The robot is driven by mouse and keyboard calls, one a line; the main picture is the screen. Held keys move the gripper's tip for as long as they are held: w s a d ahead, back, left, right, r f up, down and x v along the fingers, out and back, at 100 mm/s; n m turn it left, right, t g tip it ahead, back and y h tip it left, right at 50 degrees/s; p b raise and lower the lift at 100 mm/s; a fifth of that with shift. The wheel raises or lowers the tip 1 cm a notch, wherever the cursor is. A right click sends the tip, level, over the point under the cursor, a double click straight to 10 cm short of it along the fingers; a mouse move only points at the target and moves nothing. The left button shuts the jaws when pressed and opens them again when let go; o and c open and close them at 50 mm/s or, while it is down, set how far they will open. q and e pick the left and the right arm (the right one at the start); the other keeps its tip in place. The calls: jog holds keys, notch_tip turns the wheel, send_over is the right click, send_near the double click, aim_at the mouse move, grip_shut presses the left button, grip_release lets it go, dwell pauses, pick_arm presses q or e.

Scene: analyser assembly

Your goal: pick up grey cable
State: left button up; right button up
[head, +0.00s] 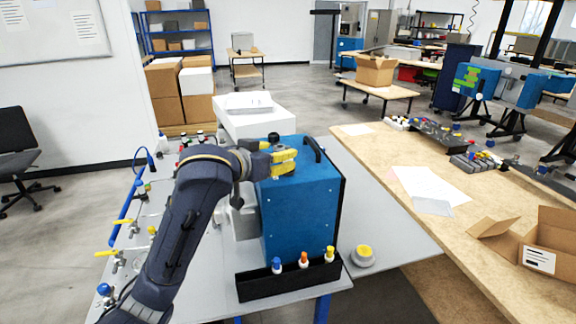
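I cannot pick out a grey cable in the head view; my arm hides part of the bench. The blue analyser box (300,215) stands on the grey bench (390,240), with a black handle on top. My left gripper (284,160), with yellow fingers, is at the upper left part of the box. Whether it touches the box or holds anything is unclear. My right gripper is not in view.
A black tray (290,283) holding several colour-capped bottles is in front of the box. A grey round item with a yellow top (363,256) stands to its right. Valves (118,257) line the bench's left side. A wooden table (470,250) is at right.

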pick_arm(q)
jog(key=shift+x, duration=2.7)
grip_shut()
